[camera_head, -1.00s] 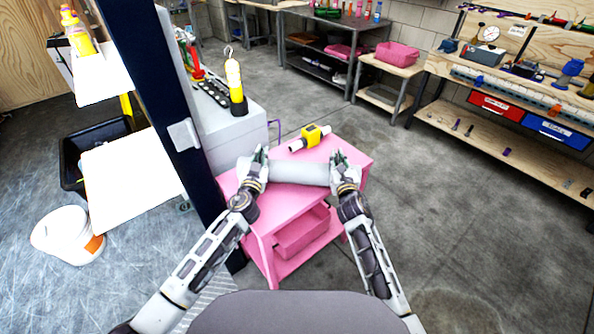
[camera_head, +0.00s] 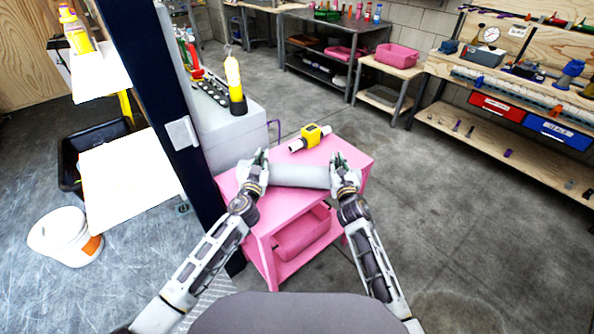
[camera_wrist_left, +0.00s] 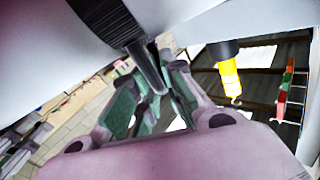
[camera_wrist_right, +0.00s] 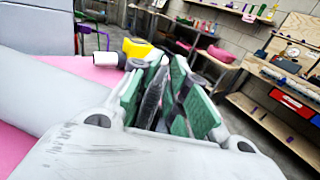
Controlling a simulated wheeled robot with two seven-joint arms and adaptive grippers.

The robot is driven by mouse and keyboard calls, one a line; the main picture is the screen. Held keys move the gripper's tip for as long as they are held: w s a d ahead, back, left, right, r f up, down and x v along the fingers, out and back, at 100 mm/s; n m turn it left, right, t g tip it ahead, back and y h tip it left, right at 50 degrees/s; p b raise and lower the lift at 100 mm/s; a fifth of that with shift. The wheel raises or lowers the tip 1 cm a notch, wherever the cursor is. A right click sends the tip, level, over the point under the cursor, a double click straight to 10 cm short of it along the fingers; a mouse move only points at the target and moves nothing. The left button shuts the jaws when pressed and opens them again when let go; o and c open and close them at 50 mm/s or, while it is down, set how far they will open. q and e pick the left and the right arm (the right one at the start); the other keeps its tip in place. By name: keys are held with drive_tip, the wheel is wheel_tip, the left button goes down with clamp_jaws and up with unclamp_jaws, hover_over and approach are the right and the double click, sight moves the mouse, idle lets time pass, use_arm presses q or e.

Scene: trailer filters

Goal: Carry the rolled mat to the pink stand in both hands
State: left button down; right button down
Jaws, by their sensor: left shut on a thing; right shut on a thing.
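The rolled mat (camera_head: 299,176) is a light grey cylinder lying level between my two grippers, over the top of the pink stand (camera_head: 283,208). My left gripper (camera_head: 258,160) is shut at the mat's left end, and my right gripper (camera_head: 343,161) is shut at its right end. In the right wrist view the mat (camera_wrist_right: 62,97) runs in from the left, close above the pink top; whether it touches the top I cannot tell. The left wrist view shows the green-padded fingers (camera_wrist_left: 150,95) close up, with grey mat surface around them.
A yellow tool with a white roll (camera_head: 311,137) lies on the stand behind the mat. A grey cabinet with a yellow flashlight (camera_head: 235,82) stands at the left, beside a dark post (camera_head: 160,90). Floor at the right is clear.

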use_arm(q)
drive_tip(key=shift+w+a+f, duration=0.1)
drive_tip(key=shift+a+f, duration=0.3)
drive_tip(key=shift+a, duration=0.1)
use_arm(e)
drive_tip(key=shift+d+f, duration=0.15)
drive_tip(key=shift+d, duration=0.25)
use_arm(q)
drive_tip(key=c, duration=1.5)
unclamp_jaws()
use_arm(e)
drive_tip(key=c, duration=1.4)
unclamp_jaws()
use_arm(q)
drive_tip(key=shift+o, duration=0.2)
drive_tip(key=shift+r, duration=0.1)
use_arm(e)
drive_tip(key=shift+a, duration=0.1)
use_arm(q)
drive_tip(key=o, duration=0.6)
drive_tip(key=shift+d+r, duration=0.1)
drive_tip(key=shift+d, duration=0.05)
drive_tip(key=shift+o, duration=0.2)
drive_tip(key=shift+d, duration=0.1)
use_arm(e)
drive_tip(key=shift+a, duration=0.1)
use_arm(q)
drive_tip(key=shift+d, duration=0.1)
